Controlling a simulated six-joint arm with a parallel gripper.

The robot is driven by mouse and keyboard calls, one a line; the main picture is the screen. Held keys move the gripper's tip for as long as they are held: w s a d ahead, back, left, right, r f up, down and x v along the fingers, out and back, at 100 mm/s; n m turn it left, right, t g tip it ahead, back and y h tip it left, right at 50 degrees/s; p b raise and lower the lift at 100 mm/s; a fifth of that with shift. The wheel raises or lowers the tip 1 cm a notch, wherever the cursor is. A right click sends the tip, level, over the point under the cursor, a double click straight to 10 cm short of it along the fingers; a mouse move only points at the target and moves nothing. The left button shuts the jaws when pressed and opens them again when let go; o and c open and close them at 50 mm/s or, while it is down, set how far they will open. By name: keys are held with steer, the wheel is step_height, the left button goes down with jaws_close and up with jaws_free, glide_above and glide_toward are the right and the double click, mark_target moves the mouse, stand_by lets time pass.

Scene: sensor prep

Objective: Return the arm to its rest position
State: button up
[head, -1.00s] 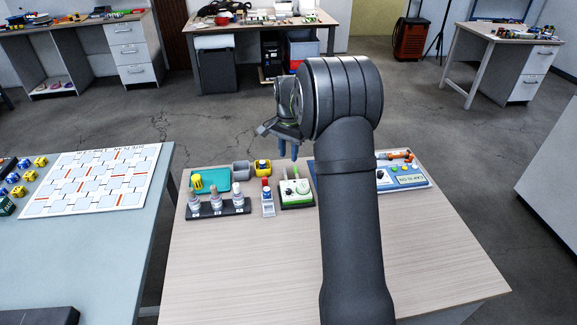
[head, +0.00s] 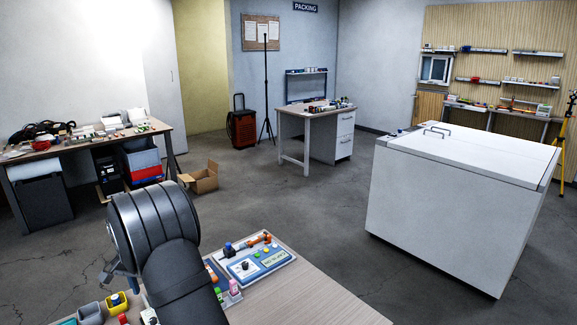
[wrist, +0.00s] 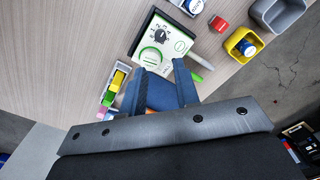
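In the head view my arm rises over the front table (head: 315,300), and its wrist hides most of my gripper. In the wrist view my gripper (wrist: 160,67) points down over the table with its two blue fingers apart. Nothing shows held between them. A white and green device (wrist: 162,45) with a black dial lies just beyond the fingertips. Whether the fingers touch it cannot be told, but they look above it.
A yellow bin (wrist: 243,44) and a grey bin (wrist: 278,12) stand near the table edge. A small rack with coloured items (wrist: 115,88) is beside my fingers. A blue-white panel (head: 258,262) lies right of my arm. A large white chest (head: 450,210) stands beyond open floor.

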step_height(320, 180, down, 12)
stand_by(0.4)
step_height(320, 180, up, 18)
steer(key=f, duration=0.1)
step_height(320, 180, down, 17)
steer(key=shift+f, duration=0.1)
steer(key=n, duration=0.9)
step_height(320, 180, up, 9)
steer(key=shift+r, duration=0.2)
stand_by(0.6)
